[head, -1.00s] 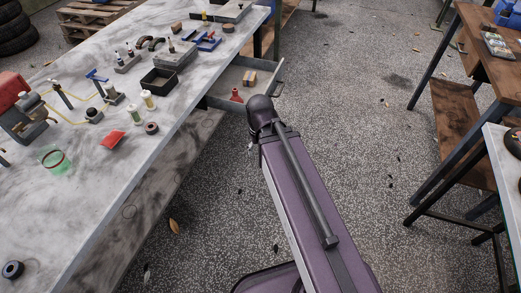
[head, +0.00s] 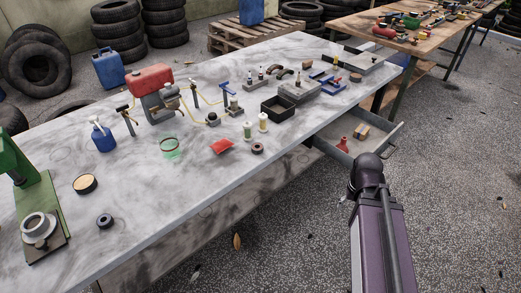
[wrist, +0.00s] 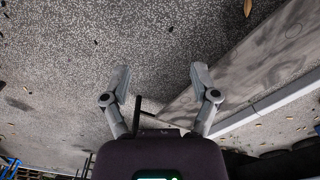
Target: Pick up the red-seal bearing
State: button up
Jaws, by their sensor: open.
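A small dark ring with a reddish-brown centre (head: 257,148) lies flat near the table's front edge, right of the red tray; it may be the red-seal bearing, but its seal colour is hard to tell. Another dark ring with a bluish centre (head: 105,220) lies near the front edge at the left. In the wrist view my gripper (wrist: 160,85) is open and empty, its two fingers spread over the speckled floor. No bearing shows in that view. In the head view my arm stands in front of the table, off the worktop, and the fingers are not clearly visible.
An open drawer (head: 378,147) juts out near my arm.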

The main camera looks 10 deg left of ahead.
aim_at(256, 148)
jog(key=z, duration=0.75)
jog(key=k, duration=0.6)
jog(key=u, duration=0.8)
